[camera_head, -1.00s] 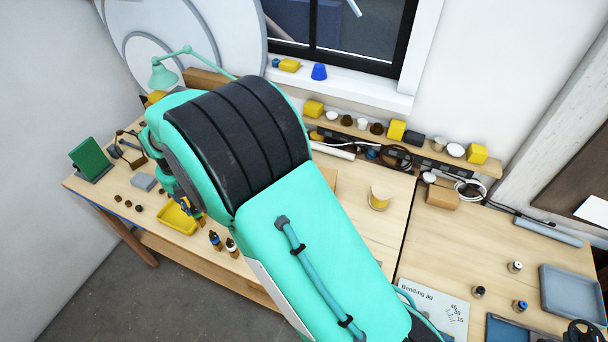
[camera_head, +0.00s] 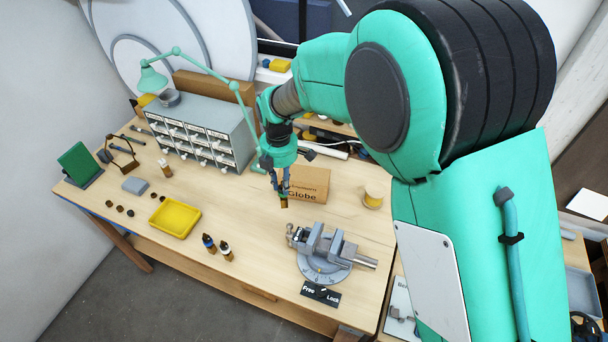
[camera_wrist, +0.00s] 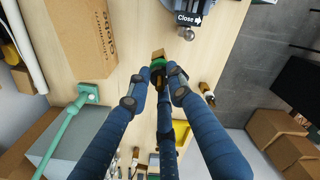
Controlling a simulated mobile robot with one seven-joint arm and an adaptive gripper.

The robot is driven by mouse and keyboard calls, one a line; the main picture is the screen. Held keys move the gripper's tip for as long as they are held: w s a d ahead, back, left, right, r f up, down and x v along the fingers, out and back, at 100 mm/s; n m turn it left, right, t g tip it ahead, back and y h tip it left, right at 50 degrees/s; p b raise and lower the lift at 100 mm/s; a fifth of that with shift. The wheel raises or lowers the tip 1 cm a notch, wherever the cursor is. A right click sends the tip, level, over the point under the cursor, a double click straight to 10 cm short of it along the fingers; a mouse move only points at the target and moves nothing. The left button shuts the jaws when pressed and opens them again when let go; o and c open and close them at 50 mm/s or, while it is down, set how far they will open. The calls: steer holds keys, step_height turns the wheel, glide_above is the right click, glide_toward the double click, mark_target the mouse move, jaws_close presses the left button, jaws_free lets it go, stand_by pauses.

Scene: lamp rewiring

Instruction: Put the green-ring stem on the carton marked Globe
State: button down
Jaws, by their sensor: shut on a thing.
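My gripper (camera_head: 283,188) points down and is shut on the green-ring stem. In the wrist view the stem (camera_wrist: 158,62) shows a green band and a tan end between the fingertips (camera_wrist: 160,72). In the head view only the stem's brown lower end (camera_head: 284,203) shows, and the ring cannot be made out. The tan carton marked Globe (camera_head: 308,184) lies on the table, just right of and behind the fingertips. It also shows in the wrist view (camera_wrist: 75,35), at upper left, apart from the stem. The carton's top looks bare.
A grey vise (camera_head: 325,252) stands in front of the carton, with a Free/Lock plate (camera_head: 320,293). A drawer cabinet (camera_head: 205,125) is behind left. A round tan-topped piece (camera_head: 373,195) is right of the carton.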

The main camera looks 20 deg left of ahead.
steer(key=w+d+m, duration=0.1)
steer(key=d+m, duration=0.2)
steer(key=d, duration=0.4)
steer(key=w+d+r+m, duration=0.1)
steer(key=d+m, duration=0.1)
steer(key=d, duration=0.5)
steer(key=shift+w+r+m, duration=0.2)
steer(key=shift+w+m, duration=0.1)
steer(key=shift+m, duration=0.1)
steer(key=shift+w, duration=0.15)
steer(key=w+a+f+p, duration=0.1)
steer(key=w+a+p, duration=0.1)
steer(key=w+a, duration=0.6)
steer(key=w, duration=0.5)
steer(key=shift+a+f, duration=0.25)
steer(key=shift+a, duration=0.05)
steer(key=shift+w, duration=0.1)
steer(key=shift+f+p, duration=0.65)
steer(key=shift+f, duration=1.05)
steer(key=shift+f, duration=0.15)
